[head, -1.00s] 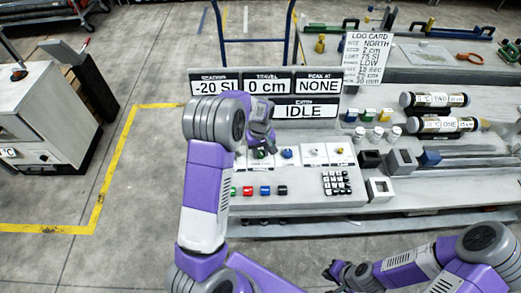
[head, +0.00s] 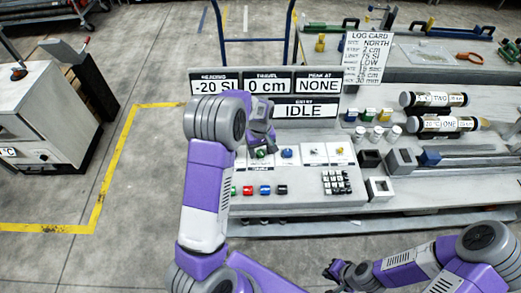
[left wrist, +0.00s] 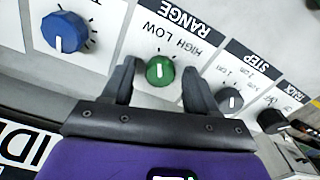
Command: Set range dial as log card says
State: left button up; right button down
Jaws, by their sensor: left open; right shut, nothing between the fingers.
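The green range dial (left wrist: 160,71) sits on a white panel under the RANGE label, with HIGH and LOW printed beside it. Its white pointer line runs nearly straight up and down in the left wrist view, close to midway between the two words. My left gripper (left wrist: 159,78) is open, with one finger on each side of the dial; contact is not clear. In the head view my left gripper (head: 262,147) is over the console and partly covers the dial. The log card (head: 368,58) stands behind the console; one line reads LOW. My right gripper (head: 336,273) is shut and empty at the bottom.
A blue dial (left wrist: 64,32) and a grey step dial (left wrist: 230,100) flank the green one. Display panels (head: 306,111) stand behind, reading -20 SI, 0 cm, NONE and IDLE. Coloured buttons (head: 265,190) and a keypad (head: 336,182) lie in front. Labelled core tubes (head: 442,124) lie at right.

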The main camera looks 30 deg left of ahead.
aim_at(260, 152)
pick_arm(q)
notch_tip(260, 152, up, 8)
jog(key=shift+f+p, duration=0.2)
jog(key=shift+p, duration=0.4)
